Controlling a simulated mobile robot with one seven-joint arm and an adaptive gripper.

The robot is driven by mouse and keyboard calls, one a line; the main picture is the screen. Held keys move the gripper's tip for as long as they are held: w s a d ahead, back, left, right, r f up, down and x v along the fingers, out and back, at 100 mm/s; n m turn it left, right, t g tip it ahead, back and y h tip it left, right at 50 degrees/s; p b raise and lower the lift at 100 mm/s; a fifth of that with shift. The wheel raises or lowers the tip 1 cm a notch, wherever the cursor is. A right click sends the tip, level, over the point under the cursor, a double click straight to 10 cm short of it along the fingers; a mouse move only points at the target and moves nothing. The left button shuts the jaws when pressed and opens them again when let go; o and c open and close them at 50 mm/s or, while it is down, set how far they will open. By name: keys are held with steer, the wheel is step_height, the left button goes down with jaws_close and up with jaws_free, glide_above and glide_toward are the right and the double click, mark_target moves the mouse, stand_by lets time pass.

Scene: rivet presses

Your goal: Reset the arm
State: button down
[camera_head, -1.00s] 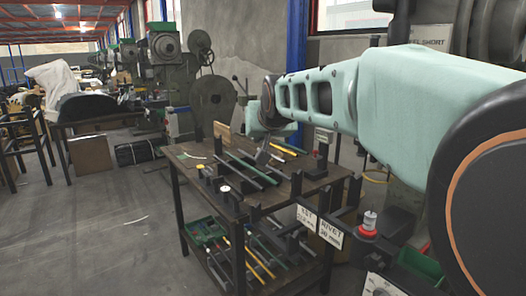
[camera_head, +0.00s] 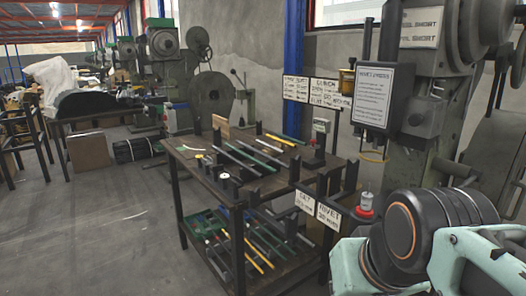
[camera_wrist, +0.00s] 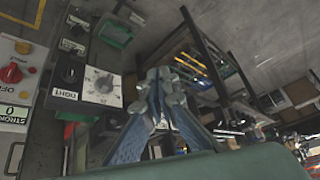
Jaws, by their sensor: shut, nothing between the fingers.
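My arm (camera_head: 425,240) is folded low at the lower right of the head view, with its pale green links and black joint in front of the press. My gripper is outside the head view. In the wrist view my gripper (camera_wrist: 160,78) shows at the middle, its grey and blue fingers together and empty. It is apart from the control panel (camera_wrist: 88,82) with a dial to its left.
A work table (camera_head: 185,158) with rods on top and more on its lower shelf stands at the middle. A rivet press (camera_head: 425,110) with a sign board stands at the right. A red button (camera_head: 365,202) is close to my arm.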

steer(key=s+f, duration=0.4)
step_height(320, 180, up, 32)
steer(key=p, duration=3.1)
steer(key=shift+w+d+r+g, duration=0.25)
steer(key=shift+w+d+g, duration=0.1)
steer(key=shift+w+g, duration=0.05)
